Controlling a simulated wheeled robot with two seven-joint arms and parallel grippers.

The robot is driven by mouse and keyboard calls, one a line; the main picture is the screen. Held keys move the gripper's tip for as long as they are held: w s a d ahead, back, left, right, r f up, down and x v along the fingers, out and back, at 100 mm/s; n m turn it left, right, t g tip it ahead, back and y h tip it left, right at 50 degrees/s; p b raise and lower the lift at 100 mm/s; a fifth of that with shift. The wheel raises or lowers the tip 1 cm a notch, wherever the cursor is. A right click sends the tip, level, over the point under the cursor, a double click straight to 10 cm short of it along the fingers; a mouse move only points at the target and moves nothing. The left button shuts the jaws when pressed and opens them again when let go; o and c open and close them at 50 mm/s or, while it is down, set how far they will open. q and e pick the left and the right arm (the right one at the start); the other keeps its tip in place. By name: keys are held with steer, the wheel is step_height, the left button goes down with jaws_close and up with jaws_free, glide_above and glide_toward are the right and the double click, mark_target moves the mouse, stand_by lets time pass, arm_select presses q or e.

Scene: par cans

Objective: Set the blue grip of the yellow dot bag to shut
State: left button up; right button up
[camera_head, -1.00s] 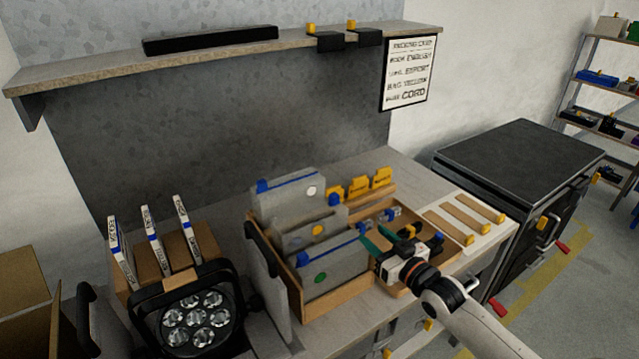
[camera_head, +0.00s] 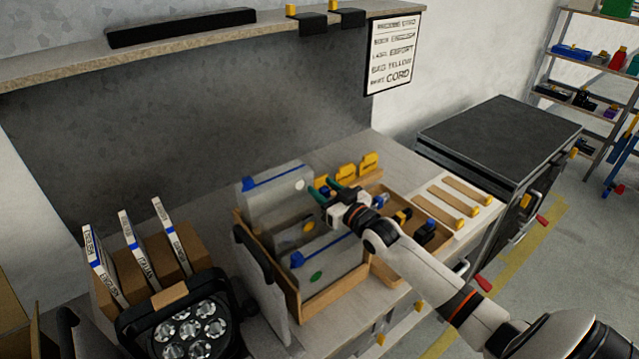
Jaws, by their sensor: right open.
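Three grey bags stand in a wooden box on the bench. The yellow dot bag (camera_head: 292,236) is the middle one, and its yellow dot (camera_head: 308,226) is dim. My right gripper (camera_head: 319,189) is open with green fingertips, at the upper right end of this bag. A small blue piece (camera_head: 325,191) shows between the fingertips; it seems to be the bag's blue grip, and I cannot tell whether it is touched. The white dot bag (camera_head: 270,205) stands behind, and the green dot bag (camera_head: 335,262) in front, each with a blue grip at its left end. My left gripper is out of view.
Yellow-tabbed cards (camera_head: 369,163) stand behind my right gripper. A tray (camera_head: 382,268) with small parts lies under my right arm. A sign (camera_head: 392,55) hangs behind.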

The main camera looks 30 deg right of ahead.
steer(key=shift+w+a, duration=0.1)
steer(key=shift+w, duration=1)
jaws_close()
